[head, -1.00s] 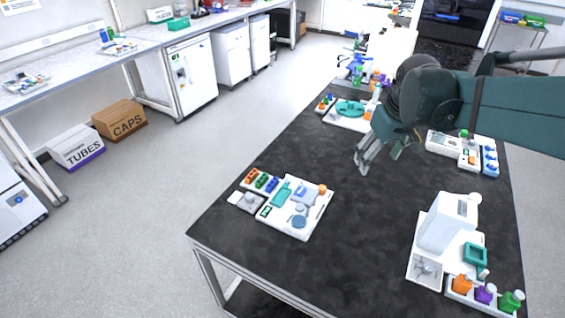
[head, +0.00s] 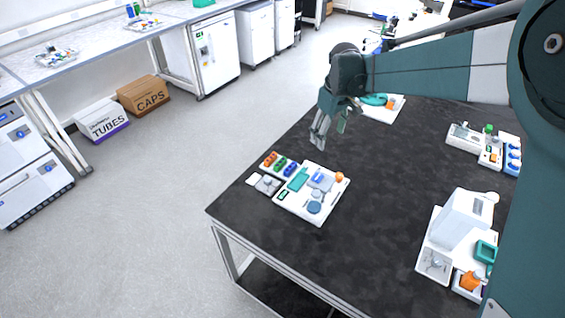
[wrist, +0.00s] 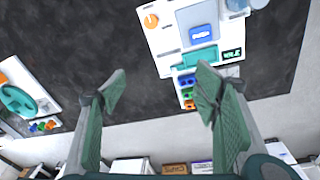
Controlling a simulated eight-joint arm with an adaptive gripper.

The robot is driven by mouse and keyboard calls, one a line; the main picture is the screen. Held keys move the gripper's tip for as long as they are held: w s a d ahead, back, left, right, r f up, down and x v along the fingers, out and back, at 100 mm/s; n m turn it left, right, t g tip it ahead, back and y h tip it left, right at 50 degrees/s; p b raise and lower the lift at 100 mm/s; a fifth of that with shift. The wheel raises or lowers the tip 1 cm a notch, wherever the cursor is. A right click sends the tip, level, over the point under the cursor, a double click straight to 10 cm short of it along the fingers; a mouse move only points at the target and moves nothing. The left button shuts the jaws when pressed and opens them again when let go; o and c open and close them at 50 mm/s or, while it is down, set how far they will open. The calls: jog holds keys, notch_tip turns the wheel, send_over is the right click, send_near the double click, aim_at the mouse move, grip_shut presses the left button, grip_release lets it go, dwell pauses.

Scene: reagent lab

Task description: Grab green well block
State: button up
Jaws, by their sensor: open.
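The green well block (head: 280,163) sits in a short row between an orange block (head: 270,158) and a blue block (head: 290,169), at the far-left edge of the white tray (head: 319,211). In the wrist view the green block (wrist: 187,92) is small, between the blue and orange ones, left of the right fingertip. My gripper (head: 328,135) is open and empty. It hangs above the black table, beyond and to the right of the row, apart from it. Its fingers (wrist: 160,84) are spread wide in the wrist view.
A grey device (head: 268,184) stands beside the row. A white machine (head: 463,217) stands at right. The table's middle is bare.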

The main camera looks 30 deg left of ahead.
aim_at(280, 162)
jog(key=s+a+f+n, duration=0.1)
jog(key=a+f, duration=0.2)
jog(key=a, duration=0.3)
jog(key=s+a+f+n+p, duration=0.1)
jog(key=a+f, duration=0.3)
jog(key=a, duration=0.2)
jog(key=s+a+f+n+g+p, duration=0.1)
jog(key=a+f, duration=0.3)
jog(key=a, duration=0.1)
jog(key=shift+s+a+f+n+h, duration=0.1)
jog(key=shift+s+a+n+h, duration=0.1)
jog(key=shift+a+n+h, duration=0.15)
jog(key=shift+s+a+f, duration=0.2)
jog(key=shift+a+f, duration=0.05)
jog(key=shift+a, duration=0.1)
jog(key=shift+f, duration=1.3)
jog(key=shift+f, duration=2.6)
jog(key=c, duration=1)
